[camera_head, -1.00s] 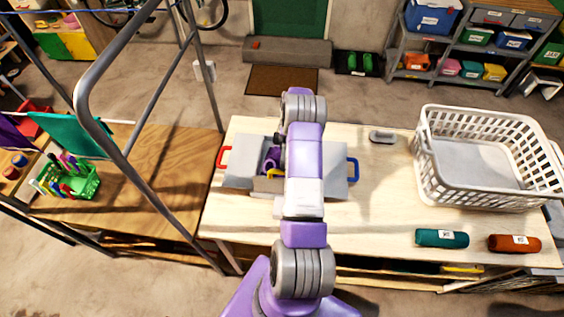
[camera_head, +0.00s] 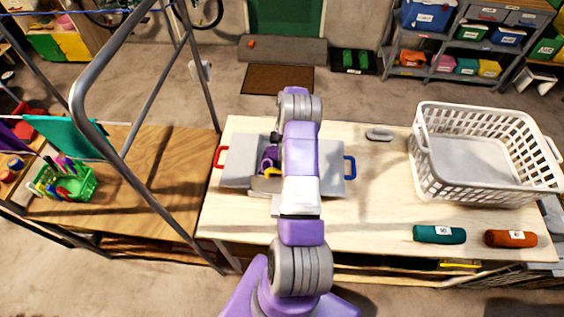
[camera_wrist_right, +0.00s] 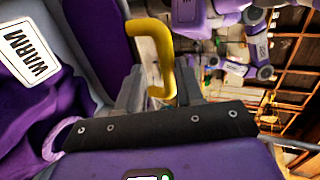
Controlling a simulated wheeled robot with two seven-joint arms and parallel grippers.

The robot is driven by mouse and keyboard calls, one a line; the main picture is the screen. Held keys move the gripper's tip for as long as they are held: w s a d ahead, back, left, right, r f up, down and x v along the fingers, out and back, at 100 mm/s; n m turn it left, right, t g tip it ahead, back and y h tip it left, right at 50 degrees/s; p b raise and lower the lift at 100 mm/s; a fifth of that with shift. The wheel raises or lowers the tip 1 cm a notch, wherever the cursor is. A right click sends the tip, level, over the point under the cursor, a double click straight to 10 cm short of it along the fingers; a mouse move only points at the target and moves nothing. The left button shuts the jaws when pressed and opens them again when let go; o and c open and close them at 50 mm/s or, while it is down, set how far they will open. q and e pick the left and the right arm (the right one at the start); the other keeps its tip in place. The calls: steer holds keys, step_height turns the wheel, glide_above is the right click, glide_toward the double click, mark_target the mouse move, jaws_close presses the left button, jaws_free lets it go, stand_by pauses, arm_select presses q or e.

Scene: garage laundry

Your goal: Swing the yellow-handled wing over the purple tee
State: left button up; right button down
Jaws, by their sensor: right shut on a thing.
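The grey folding board lies on the pale table, with a red handle (camera_head: 219,157) on its left wing (camera_head: 239,163) and a blue handle (camera_head: 350,167) on its right wing. The yellow handle (camera_head: 273,172) is at the near middle, partly behind my right arm, and shows large in the wrist view (camera_wrist_right: 152,40). My right gripper (camera_wrist_right: 160,88) is shut on it. The near wing (camera_head: 264,186) looks tilted up; its exact angle is unclear. The purple tee (camera_wrist_right: 62,115) is bunched beside the gripper in the wrist view, near a WARM label. My left gripper is out of view.
A white basket (camera_head: 418,165) stands at the table's right. A teal roll (camera_head: 440,234) and a rust roll (camera_head: 511,239) lie at its front edge. A small grey object (camera_head: 379,134) lies behind. A metal frame (camera_head: 87,112) rises left of the board.

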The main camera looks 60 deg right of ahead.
steer(key=shift+s+d+f, duration=0.1)
steer(key=shift+s+f, duration=0.05)
steer(key=shift+f, duration=0.75)
steer(key=c, duration=1.3)
jaws_free()
steer(key=shift+o, duration=0.9)
steer(key=shift+d+f, duration=0.1)
steer(key=shift+d, duration=0.1)
steer(key=shift+a, duration=0.1)
steer(key=shift+c, duration=0.4)
steer(key=shift+r, duration=0.25)
steer(key=shift+c, duration=0.6)
